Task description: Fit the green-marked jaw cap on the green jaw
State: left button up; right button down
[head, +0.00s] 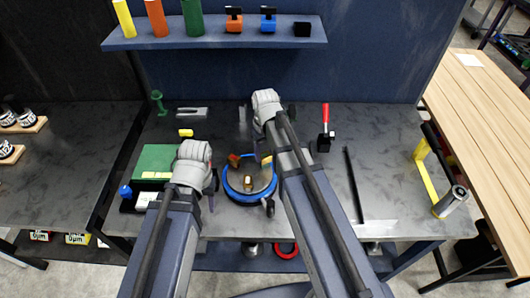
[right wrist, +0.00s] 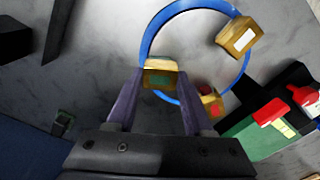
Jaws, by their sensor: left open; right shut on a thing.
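The round positioner with a blue rim (head: 230,190) stands mid-table; the rim also shows in the right wrist view (right wrist: 150,38). A yellow jaw block (head: 248,182) is at its near side, and an orange-red one (head: 233,160) at its far left. My right gripper (right wrist: 158,95) is shut on a yellowish cap with a green mark (right wrist: 160,74), over the ring's edge. The green jaw is hidden or merges with the cap; I cannot tell if they touch. My left gripper (head: 211,196) is open and empty, left of the ring.
A green case (head: 157,160) lies left of the positioner, and a small yellow block (head: 186,132) behind it. A red-handled clamp (head: 325,130) stands to the right. A shelf (head: 215,40) with coloured cylinders and blocks is at the back. A yellow frame (head: 425,175) stands far right.

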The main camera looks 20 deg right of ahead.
jog(key=shift+f+b, duration=0.5)
jog(key=shift+f, duration=0.15)
grip_release()
dwell(0.6)
notch_tip(320, 180, up, 7)
jog(key=p, duration=0.7)
jog(key=shift+r, duration=0.1)
jog(key=shift+s, duration=0.1)
